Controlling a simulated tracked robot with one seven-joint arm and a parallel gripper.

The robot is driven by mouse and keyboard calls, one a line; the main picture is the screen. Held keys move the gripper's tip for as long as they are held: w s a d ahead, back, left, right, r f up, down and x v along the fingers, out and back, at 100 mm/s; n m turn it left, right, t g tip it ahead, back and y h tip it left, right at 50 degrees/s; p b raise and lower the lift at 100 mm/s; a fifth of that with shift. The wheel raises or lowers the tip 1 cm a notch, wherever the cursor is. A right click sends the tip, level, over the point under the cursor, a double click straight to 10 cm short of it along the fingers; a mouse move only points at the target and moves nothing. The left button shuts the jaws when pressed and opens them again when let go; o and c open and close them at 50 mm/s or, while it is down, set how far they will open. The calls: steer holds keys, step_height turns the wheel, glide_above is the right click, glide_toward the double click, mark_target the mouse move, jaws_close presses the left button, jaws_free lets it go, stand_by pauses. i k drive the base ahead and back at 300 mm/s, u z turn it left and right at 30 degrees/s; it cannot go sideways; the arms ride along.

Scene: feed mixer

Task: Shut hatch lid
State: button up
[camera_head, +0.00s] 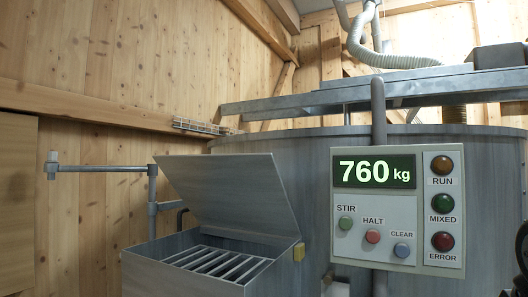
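The grey metal hatch lid (225,192) stands open, tilted up and leaning back to the left above the hatch box (150,275). The box's opening shows several parallel bars of a grate (222,265). A small yellow block (299,252) sits at the box's right corner, near the lower end of the lid. My gripper is not visible in this view, so its position relative to the lid cannot be seen.
A control panel (343,252) right of the hatch reads 760 kg and has STIR, HALT and CLEAR buttons. The large grey mixer drum (490,200) stands behind. A pipe (105,168) juts out left of the lid. A dark part (522,250) shows at the right edge.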

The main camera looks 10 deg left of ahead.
mark_target(246, 192)
steer(key=z, duration=1.05)
steer(key=k, duration=1.55)
steer(key=u, duration=1.35)
steer(key=i, duration=1.15)
steer(key=u, duration=0.05)
